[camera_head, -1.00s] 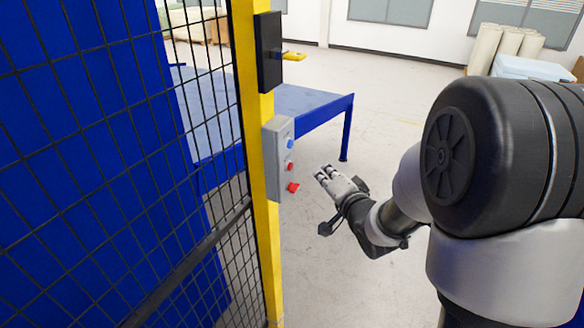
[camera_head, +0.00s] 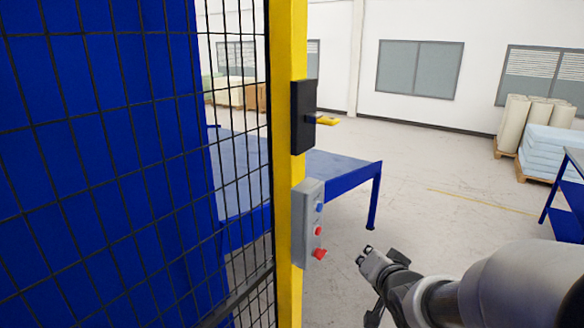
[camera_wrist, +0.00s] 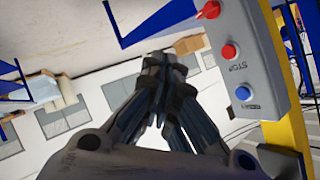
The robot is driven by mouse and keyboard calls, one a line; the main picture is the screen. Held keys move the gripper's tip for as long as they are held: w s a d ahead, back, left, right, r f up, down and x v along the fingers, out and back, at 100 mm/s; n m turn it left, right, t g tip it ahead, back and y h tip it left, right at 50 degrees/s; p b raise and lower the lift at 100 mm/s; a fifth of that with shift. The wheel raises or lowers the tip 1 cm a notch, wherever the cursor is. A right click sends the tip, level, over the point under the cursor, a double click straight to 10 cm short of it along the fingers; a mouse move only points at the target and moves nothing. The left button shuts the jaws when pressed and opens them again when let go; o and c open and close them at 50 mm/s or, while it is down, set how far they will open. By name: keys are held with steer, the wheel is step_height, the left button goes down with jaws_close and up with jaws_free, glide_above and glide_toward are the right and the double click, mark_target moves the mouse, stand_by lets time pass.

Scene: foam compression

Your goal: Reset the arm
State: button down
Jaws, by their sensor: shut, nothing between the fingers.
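My gripper (camera_head: 367,254) is shut and empty in the head view, low and just right of the grey button box. In the wrist view my gripper (camera_wrist: 165,60) shows with its fingers together and nothing between them. The button box (camera_head: 306,222) is fixed to a yellow post (camera_head: 285,190) and carries a blue button, a red button and a red switch. The box also shows at the upper right of the wrist view (camera_wrist: 240,55), with the word STOP by the red button. The fingers look apart from the box.
A black mesh fence (camera_head: 130,150) with blue behind it fills the left. A blue table (camera_head: 335,170) stands behind the post. A blue bench (camera_head: 568,200) and foam stacks (camera_head: 548,150) are at the right. Open floor (camera_head: 440,190) lies between.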

steer(key=s+a+f+n+g+b, duration=0.1)
steer(key=s+f+n+g+b, duration=0.1)
steer(key=s, duration=0.8)
steer(key=s+a+f+n+g+b, duration=0.1)
steer(key=s+f+n+g+b, duration=0.2)
steer(key=s, duration=0.7)
steer(key=s+a+f+n+g+b, duration=0.2)
steer(key=s+g, duration=0.1)
steer(key=s, duration=0.7)
steer(key=shift+f, duration=0.25)
steer(key=shift+w, duration=0.1)
